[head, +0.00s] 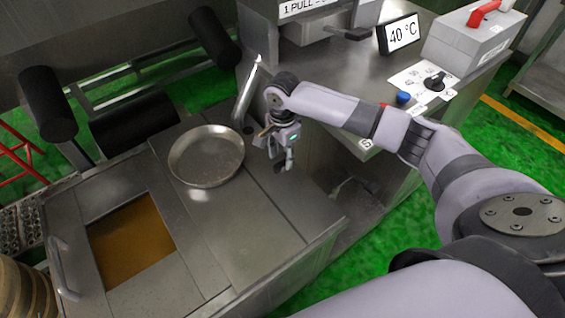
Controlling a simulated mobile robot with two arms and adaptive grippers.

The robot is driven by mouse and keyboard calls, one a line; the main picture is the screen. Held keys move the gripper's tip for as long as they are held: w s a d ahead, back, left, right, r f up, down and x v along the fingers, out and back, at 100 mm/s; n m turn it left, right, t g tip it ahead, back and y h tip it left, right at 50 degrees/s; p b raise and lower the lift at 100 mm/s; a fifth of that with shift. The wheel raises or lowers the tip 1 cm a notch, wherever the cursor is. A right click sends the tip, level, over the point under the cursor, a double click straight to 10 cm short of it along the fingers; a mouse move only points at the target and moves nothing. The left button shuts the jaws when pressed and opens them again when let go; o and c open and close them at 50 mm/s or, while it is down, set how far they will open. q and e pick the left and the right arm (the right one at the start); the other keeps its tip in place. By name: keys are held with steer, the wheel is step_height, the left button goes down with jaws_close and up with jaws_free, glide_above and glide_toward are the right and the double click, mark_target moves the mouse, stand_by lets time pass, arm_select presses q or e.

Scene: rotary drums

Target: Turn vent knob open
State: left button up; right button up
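A black knob (434,82) sits on a white dial plate with marks, on the steel counter at the upper right. I cannot tell whether it is the vent knob, and its marks are too small to read surely. A blue button (403,98) is beside the plate. My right gripper (283,163) points down over the steel cabinet, right of the round pan and well left of the black knob. Its fingers look close together, but I cannot tell whether they are shut or hold anything. My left gripper is not in view.
A round metal pan (206,155) lies on the steel cabinet top. A slanted metal lever (246,93) stands just left of my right arm. A "40 °C" display (399,34) and a grey toolbox (470,38) stand on the counter.

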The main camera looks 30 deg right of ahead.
mark_target(283, 162)
steer(key=shift+f, duration=1.8)
steer(key=shift+c, duration=0.5)
jaws_close()
